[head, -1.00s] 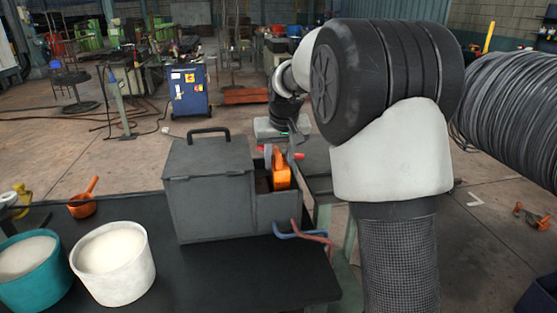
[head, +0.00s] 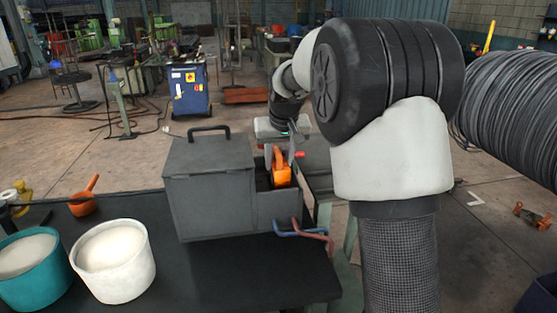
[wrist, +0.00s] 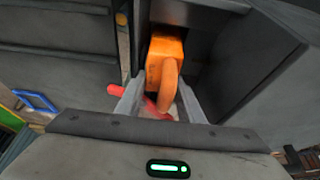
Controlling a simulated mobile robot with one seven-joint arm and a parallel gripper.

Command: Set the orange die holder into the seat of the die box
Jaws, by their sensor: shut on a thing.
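The grey die box (head: 210,195) stands on the black table, with an open compartment on its right side. The orange die holder (head: 281,172) is at this compartment, its lower part hidden by the front wall. My gripper (head: 284,156) is behind and above the compartment. In the wrist view, my gripper (wrist: 158,100) is shut on the near, curved part of the orange die holder (wrist: 166,50), whose far end reaches between the dark box walls. The seat itself is hidden, and I cannot tell whether the holder touches it.
A white tub (head: 113,262) and a teal tub (head: 28,268) stand at the table's left front, with an orange ladle (head: 86,203) behind them. Blue and red handles (head: 302,229) stick out at the box's right. Dark walls flank the holder closely.

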